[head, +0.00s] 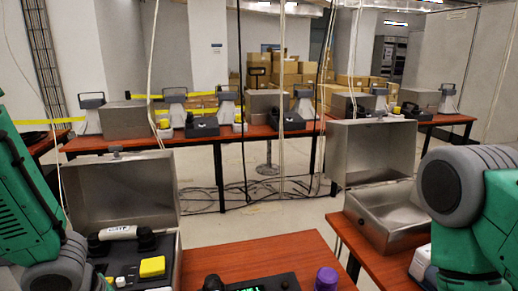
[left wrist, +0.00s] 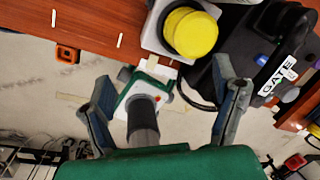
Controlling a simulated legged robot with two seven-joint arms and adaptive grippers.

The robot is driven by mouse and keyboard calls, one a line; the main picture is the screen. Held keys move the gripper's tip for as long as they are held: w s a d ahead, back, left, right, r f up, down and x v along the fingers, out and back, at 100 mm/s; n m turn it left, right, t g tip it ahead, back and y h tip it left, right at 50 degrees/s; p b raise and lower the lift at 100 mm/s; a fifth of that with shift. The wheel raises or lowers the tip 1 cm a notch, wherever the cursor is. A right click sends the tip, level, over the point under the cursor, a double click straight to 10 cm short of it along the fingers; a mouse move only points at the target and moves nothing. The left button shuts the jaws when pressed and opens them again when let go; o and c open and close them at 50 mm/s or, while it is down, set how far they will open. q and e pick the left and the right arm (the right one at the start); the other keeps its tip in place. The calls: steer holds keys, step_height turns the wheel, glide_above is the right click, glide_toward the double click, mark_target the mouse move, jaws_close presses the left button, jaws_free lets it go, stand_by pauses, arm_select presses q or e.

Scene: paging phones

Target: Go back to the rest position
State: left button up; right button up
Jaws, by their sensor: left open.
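My left gripper (left wrist: 164,80) is open in the left wrist view, its two fingers spread wide with nothing between them. Past the fingers, a yellow button (left wrist: 191,32) on a pale base and a black phone unit (left wrist: 250,60) with a GATE label rest on a wooden tabletop. In the head view my green left arm comes in at the left edge and my green right arm at the right edge. Neither gripper shows in the head view.
A wooden table (head: 265,258) lies in front, with a purple item (head: 326,278) at its near edge. Another open metal case (head: 385,205) stands at the right, near my right arm. A long table (head: 260,130) with several devices stands behind. Cables hang between.

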arm_select(q)
steer(key=s+d+f+n+g+h+b, duration=0.1)
steer(key=s+f+n+b, duration=0.1)
steer(key=s+f+n, duration=0.5)
steer(key=s+d+f+n+g+b, duration=0.1)
steer(key=s+d+f+n+b, duration=0.2)
steer(key=f+n, duration=0.55)
steer(key=s+a+f+n+y+b, duration=0.2)
steer(key=s+a+f+n, duration=0.3)
steer(key=s+f+n, duration=0.4)
steer(key=shift+a+n+t, duration=0.3)
steer(key=shift+n, duration=0.25)
